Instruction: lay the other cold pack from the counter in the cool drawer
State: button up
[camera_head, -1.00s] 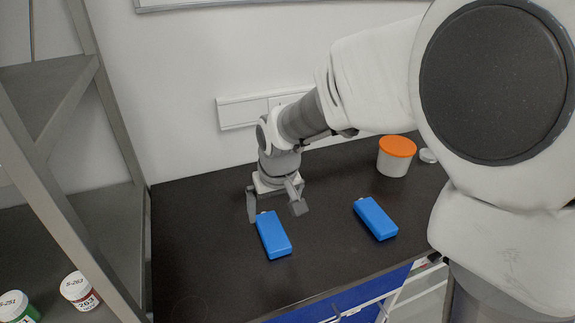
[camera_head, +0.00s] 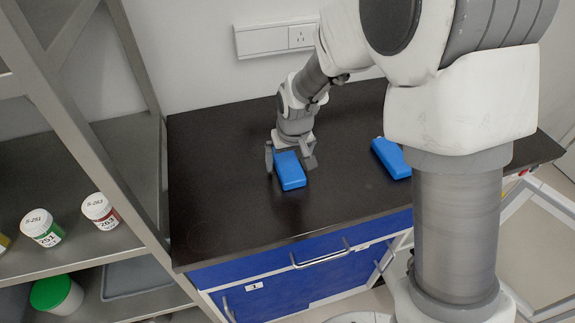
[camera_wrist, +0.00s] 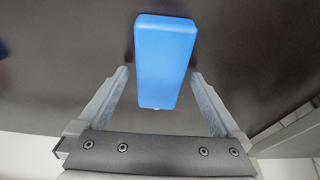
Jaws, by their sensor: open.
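Two blue cold packs lie flat on the black counter (camera_head: 225,205). The left cold pack (camera_head: 292,175) is at my gripper (camera_head: 290,163). My gripper points down and is open, with one finger on each side of that pack's near-wrist end. In the wrist view the cold pack (camera_wrist: 165,55) extends out between and beyond the fingertips, with a gap to each finger. The right cold pack (camera_head: 390,158) lies apart, partly hidden behind my arm. Below the counter is a blue drawer front (camera_head: 270,262) with a bar handle; it looks shut. Which drawer is the cool one, I cannot tell.
A metal shelf rack (camera_head: 95,140) stands at the left, with white-lidded jars (camera_head: 42,228) and a green-lidded jar (camera_head: 57,293). A wall socket strip (camera_head: 275,38) is behind the counter. The counter's front left is clear.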

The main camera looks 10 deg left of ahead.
jog(key=shift+c, duration=0.2)
jog(key=shift+r, duration=0.1)
grip_shut()
